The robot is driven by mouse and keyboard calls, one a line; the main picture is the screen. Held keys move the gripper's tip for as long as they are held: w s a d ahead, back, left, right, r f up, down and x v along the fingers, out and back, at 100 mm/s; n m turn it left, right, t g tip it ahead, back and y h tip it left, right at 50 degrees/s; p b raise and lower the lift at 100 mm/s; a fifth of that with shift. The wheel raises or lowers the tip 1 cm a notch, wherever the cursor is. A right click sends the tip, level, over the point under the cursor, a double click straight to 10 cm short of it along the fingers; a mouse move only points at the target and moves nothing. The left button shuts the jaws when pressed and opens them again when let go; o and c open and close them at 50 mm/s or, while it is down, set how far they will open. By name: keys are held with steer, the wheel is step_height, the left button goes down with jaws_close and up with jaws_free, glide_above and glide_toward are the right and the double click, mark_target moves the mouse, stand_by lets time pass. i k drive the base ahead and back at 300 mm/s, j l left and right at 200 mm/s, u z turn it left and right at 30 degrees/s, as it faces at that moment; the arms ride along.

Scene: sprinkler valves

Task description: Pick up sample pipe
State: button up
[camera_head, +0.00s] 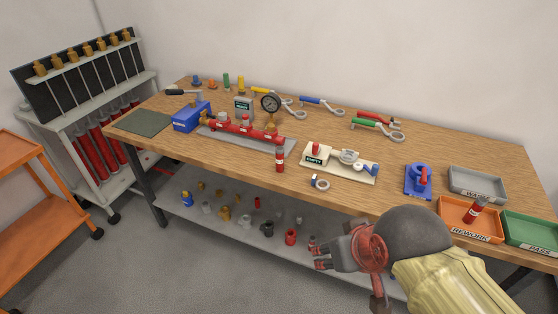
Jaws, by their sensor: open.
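A short red pipe with a white label (280,158) stands upright near the front edge of the wooden workbench (240,170); it looks like the sample pipe. A similar red piece (474,211) lies tilted in the orange REWORK tray (454,231). A longer red pipe assembly with brass ends (245,130) sits on a grey plate. My gripper (342,266) is open and empty, low in the picture, in front of the bench edge. It is below and right of the standing pipe, apart from it. My arm hides part of the lower shelf.
A cream EMPTY fixture (338,163), blue stand (418,181), grey WASTE tray (477,184) and green PASS tray (530,231) are on the right. The lower shelf (250,240) holds loose fittings. An orange cart (35,205) stands left.

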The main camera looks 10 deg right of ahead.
mark_target(280, 152)
steer(key=i+l+z, duration=0.2)
steer(key=i+l, duration=0.2)
steer(key=i+l+z, duration=0.25)
steer(key=i, duration=0.25)
steer(key=l, duration=0.1)
